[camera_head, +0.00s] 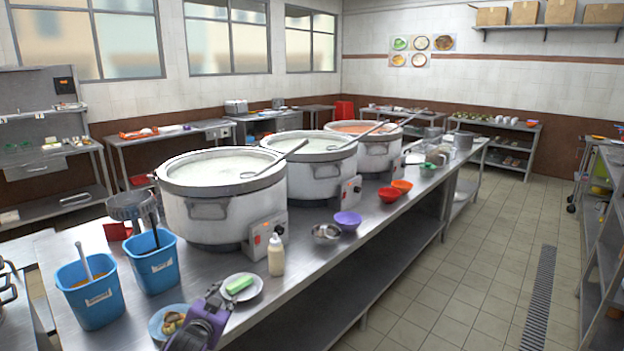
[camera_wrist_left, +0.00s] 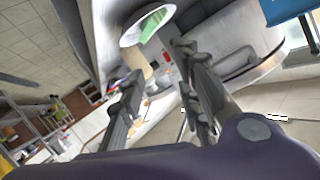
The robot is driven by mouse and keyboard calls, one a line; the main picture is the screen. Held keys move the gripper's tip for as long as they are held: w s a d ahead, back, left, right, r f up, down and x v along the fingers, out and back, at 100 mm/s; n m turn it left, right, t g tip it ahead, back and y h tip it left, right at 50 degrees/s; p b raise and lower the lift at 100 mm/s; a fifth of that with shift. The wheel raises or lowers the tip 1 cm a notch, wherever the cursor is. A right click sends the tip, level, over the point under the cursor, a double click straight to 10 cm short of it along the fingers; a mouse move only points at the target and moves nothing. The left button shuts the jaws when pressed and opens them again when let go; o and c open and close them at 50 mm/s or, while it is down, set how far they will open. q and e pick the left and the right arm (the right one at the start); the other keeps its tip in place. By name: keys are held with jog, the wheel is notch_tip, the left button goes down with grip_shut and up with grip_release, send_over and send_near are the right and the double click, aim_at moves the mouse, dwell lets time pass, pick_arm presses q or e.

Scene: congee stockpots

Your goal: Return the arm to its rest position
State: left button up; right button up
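My left gripper (camera_head: 215,299) shows at the bottom of the head view, over the near end of the steel counter (camera_head: 334,259). In the left wrist view its two dark fingers (camera_wrist_left: 160,68) stand apart with nothing held between them. Beyond the fingertips, the wrist view shows a white plate (camera_wrist_left: 148,24) with a green item. In the head view this plate (camera_head: 255,292) lies just past the gripper, with a green block (camera_head: 239,285) on it. My right gripper is in neither view.
Large pots (camera_head: 207,213) stand along the counter. Blue buckets (camera_head: 93,304) and a blue plate (camera_head: 163,327) are left of the gripper. The tiled floor at right is clear.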

pick_arm(q)
jog(key=s+d+f+g, duration=0.2)
jog(key=s+f, duration=1.1)
jog(key=s, duration=0.2)
jog(key=s+d+f+n+g, duration=0.1)
jog(key=s+f, duration=0.2)
jog(key=s, duration=0.9)
jog(key=s+d+f+n+g, duration=0.1)
jog(key=s+f+n, duration=0.1)
jog(key=s, duration=1)
jog(key=s+d+f+n+g, duration=0.1)
jog(key=s+f, duration=0.2)
jog(key=s, duration=1)
jog(key=shift+f+g, duration=0.3)
jog(key=shift+g, duration=0.1)
